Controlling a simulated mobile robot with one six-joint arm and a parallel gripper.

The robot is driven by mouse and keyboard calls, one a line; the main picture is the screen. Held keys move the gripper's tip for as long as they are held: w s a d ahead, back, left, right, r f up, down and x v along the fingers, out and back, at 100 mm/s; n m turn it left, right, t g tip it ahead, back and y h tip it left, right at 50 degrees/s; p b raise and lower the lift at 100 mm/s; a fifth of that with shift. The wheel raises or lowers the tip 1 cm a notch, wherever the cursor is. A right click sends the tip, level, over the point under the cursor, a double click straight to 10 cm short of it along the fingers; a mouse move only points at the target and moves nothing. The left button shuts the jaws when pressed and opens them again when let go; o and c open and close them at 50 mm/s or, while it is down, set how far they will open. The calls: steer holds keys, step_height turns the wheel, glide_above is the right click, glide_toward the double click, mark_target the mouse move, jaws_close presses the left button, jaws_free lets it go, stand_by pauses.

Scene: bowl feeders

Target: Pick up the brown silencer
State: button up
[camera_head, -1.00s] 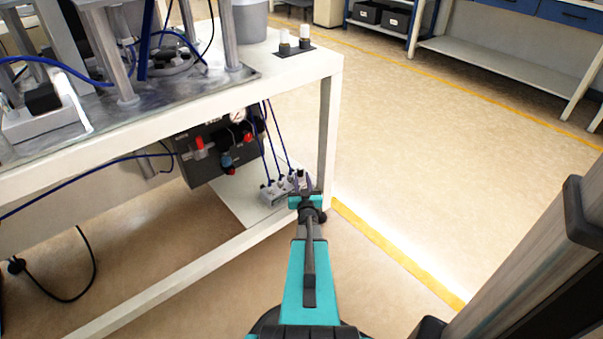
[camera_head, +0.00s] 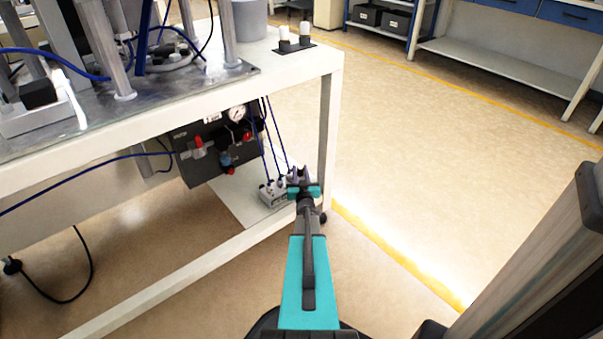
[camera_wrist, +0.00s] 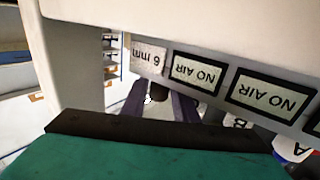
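My gripper (camera_head: 301,179) is at the valve block (camera_head: 270,194) under the table, by the right front leg. In the wrist view, its two dark purple fingers (camera_wrist: 161,106) stand apart with a pale gap between them. A small dark brown thing (camera_wrist: 159,96) shows at the upper end of this gap; it may be the brown silencer, but it is too small and dark to be sure. I cannot tell whether the fingers touch it. In the head view, the gripper hides this end of the block, and no silencer can be made out there.
The white table (camera_head: 200,97) stands over the block, with its leg (camera_head: 329,140) close on the right. Blue tubes (camera_head: 267,145) rise from the block. A dark panel with a gauge (camera_head: 236,114) hangs to the left. Labels (camera_wrist: 198,73) sit close above the fingers. Floor to the right is clear.

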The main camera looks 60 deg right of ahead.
mark_target(300, 168)
stand_by(0.3)
jaws_close()
steer(key=shift+r, duration=0.1)
step_height(300, 168, up, 10)
steer(key=p, duration=0.3)
steer(key=shift+p, duration=0.3)
stand_by(0.6)
